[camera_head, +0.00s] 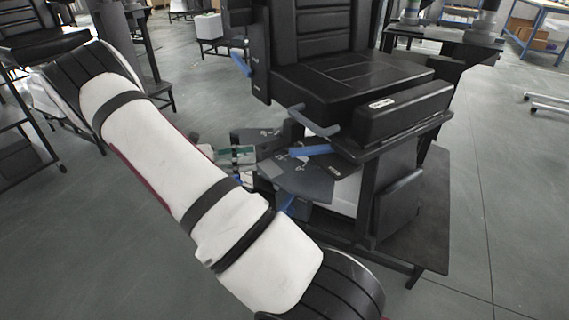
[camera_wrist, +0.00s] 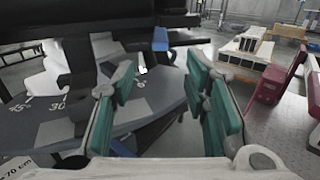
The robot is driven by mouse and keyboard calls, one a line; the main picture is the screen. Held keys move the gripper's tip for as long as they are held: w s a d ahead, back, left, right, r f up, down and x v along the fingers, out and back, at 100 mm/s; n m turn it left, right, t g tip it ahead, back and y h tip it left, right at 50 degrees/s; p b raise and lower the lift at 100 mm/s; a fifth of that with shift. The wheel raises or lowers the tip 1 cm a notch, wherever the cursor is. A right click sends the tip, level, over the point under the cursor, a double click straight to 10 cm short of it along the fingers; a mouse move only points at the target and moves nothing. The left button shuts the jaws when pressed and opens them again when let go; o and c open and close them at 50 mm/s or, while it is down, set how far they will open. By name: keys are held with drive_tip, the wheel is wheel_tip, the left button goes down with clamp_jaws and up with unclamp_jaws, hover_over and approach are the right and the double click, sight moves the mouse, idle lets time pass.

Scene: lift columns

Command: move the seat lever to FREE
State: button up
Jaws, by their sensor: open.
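The black seat (camera_head: 345,80) stands on a dark base in the head view. Several levers show around it: a blue-handled one (camera_head: 310,150) over a dark marked plate, a grey one (camera_head: 314,120) under the seat's front corner, a blue one (camera_head: 240,62) beside the backrest and a blue one (camera_head: 290,203) below the plate. Which is the seat lever, I cannot tell; no FREE label is readable. My gripper (camera_head: 238,154) is left of the plate, partly behind my arm. In the wrist view its teal fingers (camera_wrist: 165,95) are apart and empty; a blue handle (camera_wrist: 160,38) shows beyond them.
The dark plate (camera_wrist: 60,125) carries angle marks and lies close under the fingers in the wrist view. A black box-like armrest (camera_head: 405,110) and a side pad (camera_head: 398,205) flank the seat. A red object (camera_wrist: 268,85) is at right. Open floor (camera_head: 510,220) lies right of the base.

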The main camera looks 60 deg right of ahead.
sight(290, 151)
drive_tip(key=b+x, duration=0.3)
drive_tip(key=x, duration=1)
drive_tip(key=shift+s+d+b, duration=0.2)
drive_tip(key=shift+d+b, duration=0.05)
drive_tip(key=shift+b, duration=0.15)
clamp_jaws()
